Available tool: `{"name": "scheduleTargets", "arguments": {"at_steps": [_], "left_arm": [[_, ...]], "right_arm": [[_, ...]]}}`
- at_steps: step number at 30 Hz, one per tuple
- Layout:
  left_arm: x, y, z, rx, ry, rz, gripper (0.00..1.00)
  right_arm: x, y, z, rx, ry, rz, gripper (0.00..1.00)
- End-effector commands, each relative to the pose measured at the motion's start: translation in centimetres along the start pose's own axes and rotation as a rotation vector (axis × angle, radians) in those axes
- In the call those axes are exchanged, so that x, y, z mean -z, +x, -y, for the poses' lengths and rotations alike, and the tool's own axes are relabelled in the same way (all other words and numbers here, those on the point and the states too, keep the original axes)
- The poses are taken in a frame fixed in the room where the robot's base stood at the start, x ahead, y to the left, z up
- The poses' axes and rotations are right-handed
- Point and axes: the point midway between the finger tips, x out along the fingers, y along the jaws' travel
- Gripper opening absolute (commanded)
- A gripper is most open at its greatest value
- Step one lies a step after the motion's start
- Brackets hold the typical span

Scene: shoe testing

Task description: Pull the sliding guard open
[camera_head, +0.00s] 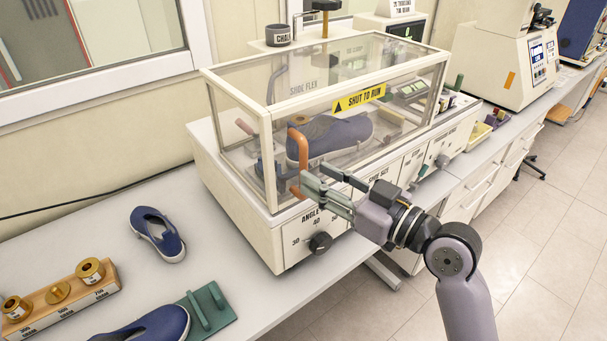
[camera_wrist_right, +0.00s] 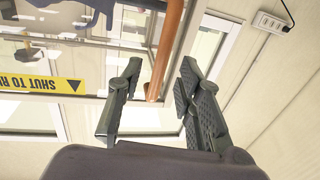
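The sliding guard (camera_head: 262,113) is a clear box with a white frame and a yellow "SHUT TO RUN" label (camera_head: 359,98). It stands over the shoe flex machine (camera_head: 233,222) and covers a blue shoe (camera_head: 335,137). A copper-orange upright handle (camera_head: 303,150) is at the guard's near left corner. It also shows in the right wrist view (camera_wrist_right: 166,48). My right gripper (camera_head: 314,176) is open at the handle's lower part. In the right wrist view its fingers (camera_wrist_right: 160,72) lie on either side of the handle, with gaps visible. My left gripper is not in view.
A blue shoe (camera_head: 158,234), a wooden block with brass weights (camera_head: 62,296), a green fixture (camera_head: 206,310) and another shoe (camera_head: 150,326) lie at left. A black knob (camera_head: 320,243) projects from the machine's front. A dark cup (camera_head: 278,35) stands behind the guard. Floor at right is clear.

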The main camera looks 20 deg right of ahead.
Motion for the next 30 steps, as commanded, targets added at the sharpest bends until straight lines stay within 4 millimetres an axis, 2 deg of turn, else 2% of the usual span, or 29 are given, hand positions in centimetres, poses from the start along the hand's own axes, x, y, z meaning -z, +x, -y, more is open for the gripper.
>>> {"name": "scheduleTargets", "arguments": {"at_steps": [1, 6, 9, 20, 30], "left_arm": [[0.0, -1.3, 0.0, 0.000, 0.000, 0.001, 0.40], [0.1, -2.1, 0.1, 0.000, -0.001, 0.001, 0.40], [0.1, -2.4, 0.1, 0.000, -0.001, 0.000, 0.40], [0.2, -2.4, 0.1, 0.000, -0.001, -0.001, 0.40], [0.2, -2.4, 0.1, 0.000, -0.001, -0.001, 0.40]], "right_arm": [[0.8, 1.1, 0.1, 0.002, 0.007, -0.002, 0.33], [0.6, 3.4, 0.0, 0.001, 0.004, 0.000, 0.33], [0.5, 4.2, 0.1, 0.002, 0.002, 0.000, 0.33], [0.2, 4.6, 0.1, 0.001, -0.001, 0.001, 0.33], [0.2, 4.6, 0.1, 0.002, 0.000, 0.001, 0.10]]}}
